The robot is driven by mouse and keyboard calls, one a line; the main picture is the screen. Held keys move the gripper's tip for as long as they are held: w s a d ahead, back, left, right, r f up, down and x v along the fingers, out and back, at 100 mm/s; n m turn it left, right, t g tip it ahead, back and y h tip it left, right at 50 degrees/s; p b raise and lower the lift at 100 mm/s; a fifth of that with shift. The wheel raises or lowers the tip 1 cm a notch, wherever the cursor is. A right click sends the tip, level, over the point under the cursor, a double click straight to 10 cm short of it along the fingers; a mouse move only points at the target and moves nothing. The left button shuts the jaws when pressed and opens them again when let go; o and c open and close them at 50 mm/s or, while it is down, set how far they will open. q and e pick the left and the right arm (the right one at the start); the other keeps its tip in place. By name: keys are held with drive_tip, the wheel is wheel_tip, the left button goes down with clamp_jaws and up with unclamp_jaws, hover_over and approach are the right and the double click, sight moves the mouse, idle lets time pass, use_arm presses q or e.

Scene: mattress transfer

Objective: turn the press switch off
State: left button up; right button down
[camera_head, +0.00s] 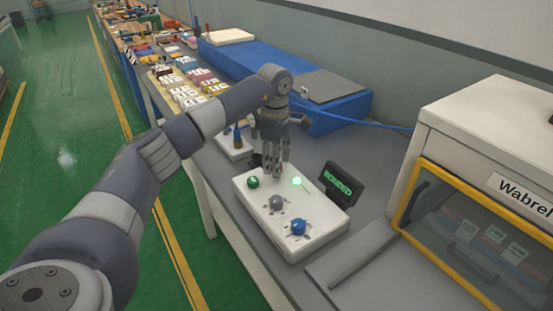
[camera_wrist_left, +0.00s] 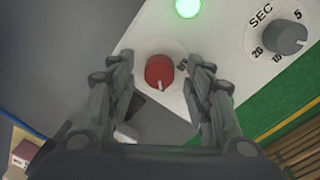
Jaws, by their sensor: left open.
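A red round knob (camera_wrist_left: 159,72) with a white pointer line sits on the white control panel (camera_wrist_left: 262,93); its partly covered label is not readable. In the left wrist view it lies between the two spread fingers of my left gripper (camera_wrist_left: 158,85), apart from both. In the head view my left gripper (camera_head: 272,170) points down over the far end of the control panel (camera_head: 318,243), and its fingers hide the red knob. My left gripper is open and empty. My right gripper is not in view. I cannot tell from a label which control is the press switch.
The panel has a lit green lamp (camera_head: 297,181), a green knob (camera_head: 252,182), a grey knob (camera_head: 276,203) and a blue knob (camera_head: 298,226). A dark display (camera_head: 342,184) with green letters stands beside it. A white cabinet (camera_head: 480,120) with a yellow-framed window stands at right.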

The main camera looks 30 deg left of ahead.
use_arm(q)
drive_tip(key=shift+f, duration=0.1)
drive_tip(key=c, duration=1.1)
